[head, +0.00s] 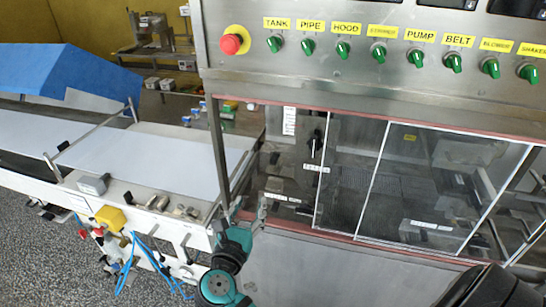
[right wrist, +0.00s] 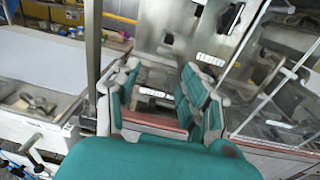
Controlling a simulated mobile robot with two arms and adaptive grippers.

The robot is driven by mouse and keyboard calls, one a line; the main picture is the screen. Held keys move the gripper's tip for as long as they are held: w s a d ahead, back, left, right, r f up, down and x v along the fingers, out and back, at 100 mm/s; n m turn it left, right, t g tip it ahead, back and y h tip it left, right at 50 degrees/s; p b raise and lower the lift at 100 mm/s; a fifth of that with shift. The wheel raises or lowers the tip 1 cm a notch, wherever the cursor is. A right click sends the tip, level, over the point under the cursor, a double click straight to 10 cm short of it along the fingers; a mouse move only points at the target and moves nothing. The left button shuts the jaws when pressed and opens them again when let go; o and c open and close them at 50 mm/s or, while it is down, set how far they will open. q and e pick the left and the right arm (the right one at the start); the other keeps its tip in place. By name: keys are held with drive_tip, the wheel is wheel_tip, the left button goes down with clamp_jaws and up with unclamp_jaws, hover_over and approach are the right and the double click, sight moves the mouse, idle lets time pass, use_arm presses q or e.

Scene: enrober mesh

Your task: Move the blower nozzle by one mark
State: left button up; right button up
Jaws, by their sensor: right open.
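The enrober's open bay stands behind my right gripper, to the left of the clear panels. In the head view a black knob (head: 316,143) sits on its back wall, above a small white label (head: 316,169). A white strip with dark markings (head: 289,120) hangs to its left. A lower label (head: 282,198) is near the bay's front edge. I cannot tell for sure which part is the blower nozzle. My right gripper (head: 250,210) is open and empty at the front edge of the bay. Its spread teal fingers also show in the right wrist view (right wrist: 166,95).
Clear panels (head: 415,190) close the bay's right side. A steel post (head: 218,150) stands at the bay's left edge. A white belt (head: 150,155) runs left. Above is a control panel with a red button (head: 231,44) and several green switches.

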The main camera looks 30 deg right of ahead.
sight(272, 163)
drive_tip(key=shift+h, duration=0.4)
drive_tip(key=b+x, duration=0.1)
drive_tip(key=x, duration=0.4)
drive_tip(key=b+x, duration=0.2)
drive_tip(key=x, duration=0.4)
drive_tip(key=s+b+x, duration=0.1)
drive_tip(key=b+x, duration=0.1)
drive_tip(key=x, duration=0.4)
drive_tip(key=shift+w+d+r, duration=0.2)
drive_tip(key=shift+d, duration=0.4)
clamp_jaws()
